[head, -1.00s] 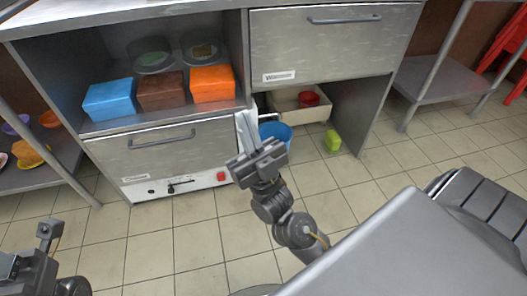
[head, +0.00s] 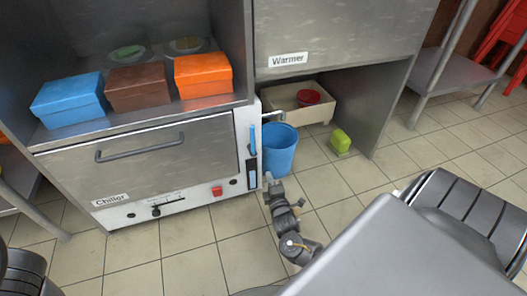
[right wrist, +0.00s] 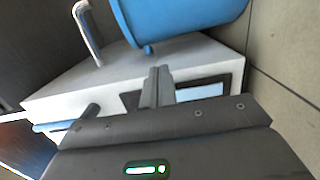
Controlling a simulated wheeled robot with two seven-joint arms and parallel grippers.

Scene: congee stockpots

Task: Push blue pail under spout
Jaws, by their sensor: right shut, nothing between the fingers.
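The blue pail (head: 279,152) stands upright on the tiled floor, just right of the chiller's end panel. The bent metal spout (head: 272,114) sticks out from that panel. In the head view its tip is close above the pail's rim; I cannot tell whether it is over the opening. My right gripper (head: 268,179) is low beside the pail's lower left side. In the right wrist view its fingers (right wrist: 157,84) are shut and empty, with the pail (right wrist: 185,14) beyond them and the spout (right wrist: 87,32) to the left. Contact with the pail is unclear. My left gripper is out of view.
The chiller (head: 150,165) stands left of the pail. Tiled floor is open in front and to the right.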

